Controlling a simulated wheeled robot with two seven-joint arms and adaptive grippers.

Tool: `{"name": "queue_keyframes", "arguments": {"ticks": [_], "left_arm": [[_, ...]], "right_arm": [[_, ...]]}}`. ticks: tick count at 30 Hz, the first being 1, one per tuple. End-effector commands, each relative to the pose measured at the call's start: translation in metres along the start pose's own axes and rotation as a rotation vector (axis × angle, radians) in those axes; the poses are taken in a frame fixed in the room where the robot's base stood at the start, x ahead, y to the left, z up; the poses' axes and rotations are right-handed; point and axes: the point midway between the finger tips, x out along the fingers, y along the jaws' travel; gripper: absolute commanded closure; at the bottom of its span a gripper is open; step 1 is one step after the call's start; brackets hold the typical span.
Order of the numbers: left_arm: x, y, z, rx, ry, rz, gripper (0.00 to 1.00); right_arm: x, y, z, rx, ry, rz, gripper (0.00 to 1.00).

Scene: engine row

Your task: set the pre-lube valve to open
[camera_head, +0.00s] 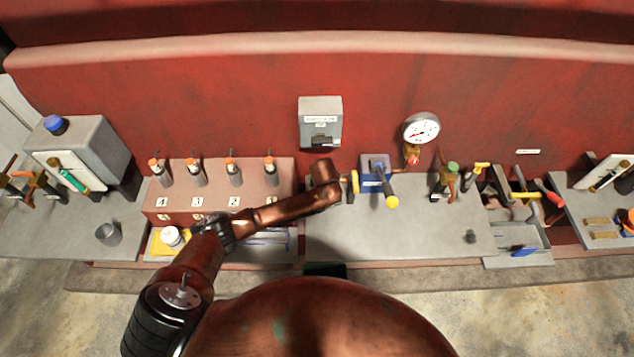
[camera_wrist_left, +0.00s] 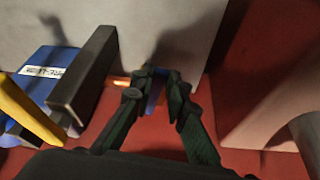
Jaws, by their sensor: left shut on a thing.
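The pre-lube valve is the blue box (camera_head: 375,167) at the back of the middle grey worktop. My right gripper is out of view.
A grey switch box (camera_head: 320,108) is on the red wall above. A round gauge (camera_head: 421,128) stands right of the valve. A red block (camera_head: 170,204) with several plugs is at the left. In the wrist view a dark bar (camera_wrist_left: 85,80) stands close beside the fingers.

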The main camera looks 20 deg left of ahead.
Motion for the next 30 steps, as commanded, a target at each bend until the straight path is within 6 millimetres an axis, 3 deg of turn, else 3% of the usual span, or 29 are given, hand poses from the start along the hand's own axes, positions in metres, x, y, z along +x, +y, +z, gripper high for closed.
{"name": "queue_keyframes", "arguments": {"ticks": [9,28,29,30], "left_arm": [[0.001,0.015,0.002,-0.143,-0.006,-0.057,1.00],[0.003,0.017,0.001,-0.187,-0.004,-0.077,1.00],[0.003,0.017,0.001,-0.187,-0.004,-0.077,0.85],[0.003,0.017,0.001,-0.187,-0.004,-0.077,0.83]], "right_arm": [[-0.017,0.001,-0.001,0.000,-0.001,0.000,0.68],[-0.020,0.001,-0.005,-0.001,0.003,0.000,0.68],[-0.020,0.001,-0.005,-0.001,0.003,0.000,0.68],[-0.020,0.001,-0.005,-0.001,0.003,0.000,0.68]]}}
